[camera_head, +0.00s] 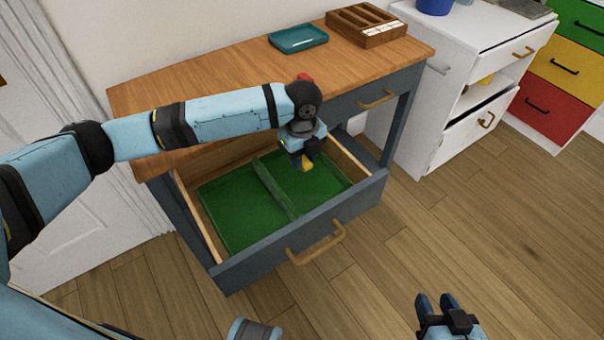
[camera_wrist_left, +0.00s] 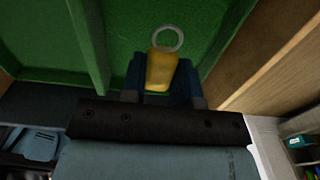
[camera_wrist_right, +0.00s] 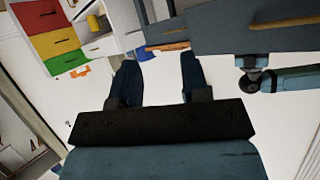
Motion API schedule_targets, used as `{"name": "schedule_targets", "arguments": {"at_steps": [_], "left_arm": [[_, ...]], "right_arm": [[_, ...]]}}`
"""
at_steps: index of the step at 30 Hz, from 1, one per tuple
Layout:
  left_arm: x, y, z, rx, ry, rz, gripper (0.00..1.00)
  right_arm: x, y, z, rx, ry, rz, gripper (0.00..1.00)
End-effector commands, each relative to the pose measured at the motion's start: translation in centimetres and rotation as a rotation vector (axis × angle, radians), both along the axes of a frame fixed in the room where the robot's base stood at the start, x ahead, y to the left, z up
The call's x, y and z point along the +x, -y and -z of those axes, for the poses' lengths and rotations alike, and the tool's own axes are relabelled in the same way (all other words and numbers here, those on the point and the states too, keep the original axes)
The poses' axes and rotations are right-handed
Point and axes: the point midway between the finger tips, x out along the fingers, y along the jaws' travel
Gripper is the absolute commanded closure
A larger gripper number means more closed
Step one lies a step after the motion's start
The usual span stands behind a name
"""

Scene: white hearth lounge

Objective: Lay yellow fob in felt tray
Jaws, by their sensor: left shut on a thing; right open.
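The yellow fob (camera_head: 307,165) is held in my left gripper (camera_head: 303,162), over the right compartment of the green felt tray (camera_head: 235,207). In the left wrist view the fob (camera_wrist_left: 160,72) sits between the fingers, its metal ring (camera_wrist_left: 167,38) pointing away from the gripper. The tray lies inside the open drawer (camera_head: 300,250) and has a divider (camera_head: 276,188). I cannot tell whether the fob touches the felt. My right gripper (camera_head: 437,303) is open and empty, low over the floor in front of the desk.
The wooden desk top (camera_head: 220,75) above the drawer holds a teal tray (camera_head: 298,38) and a brown wooden organizer (camera_head: 367,24). A white cabinet (camera_head: 450,65) stands to the right, with a coloured drawer unit (camera_head: 555,75) beyond. The floor at the right is clear.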

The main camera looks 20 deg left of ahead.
Motion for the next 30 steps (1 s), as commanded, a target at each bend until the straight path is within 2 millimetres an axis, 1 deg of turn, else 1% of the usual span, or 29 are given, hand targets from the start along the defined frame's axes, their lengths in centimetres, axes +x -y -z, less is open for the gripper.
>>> {"name": "schedule_targets", "arguments": {"at_steps": [4, 8, 10, 12, 15, 17, 21, 28, 29, 30], "left_arm": [[0.0, 0.0, 1.4, 0.001, -0.003, -0.001, 0.94], [-0.1, 0.0, 3.8, 0.000, -0.004, -0.001, 0.94], [-0.1, 0.0, 5.0, 0.000, -0.002, -0.002, 0.94], [0.0, 0.0, 5.7, 0.001, -0.001, -0.001, 0.94], [0.0, 0.0, 5.8, 0.000, 0.000, 0.000, 0.94], [0.0, 0.0, 5.7, 0.000, 0.000, 0.000, 0.94], [0.0, 0.0, 5.7, 0.001, -0.001, -0.001, 0.94], [0.0, 0.0, 6.3, 0.000, -0.001, -0.001, 0.94], [0.0, 0.0, 6.4, 0.000, -0.001, -0.001, 0.67], [0.0, 0.0, 6.4, 0.000, -0.001, -0.001, 0.58]], "right_arm": [[0.0, 0.0, 0.4, 0.001, 0.001, -0.001, 0.58], [0.0, -0.1, 0.9, 0.009, 0.009, -0.003, 0.58], [0.2, -0.3, 0.5, 0.024, 0.033, -0.005, 0.58], [0.6, -0.6, -0.4, 0.038, 0.067, -0.010, 0.58], [1.2, -0.8, -2.0, 0.047, 0.109, -0.016, 0.58], [1.4, -0.8, -2.3, 0.048, 0.115, -0.017, 0.58], [1.3, -0.9, -2.0, 0.046, 0.106, -0.018, 0.58], [0.8, -0.6, -1.2, 0.032, 0.067, -0.012, 0.58], [0.8, -0.6, -1.0, 0.031, 0.061, -0.010, 0.58], [0.7, -0.5, -0.8, 0.031, 0.056, -0.008, 0.58]]}}
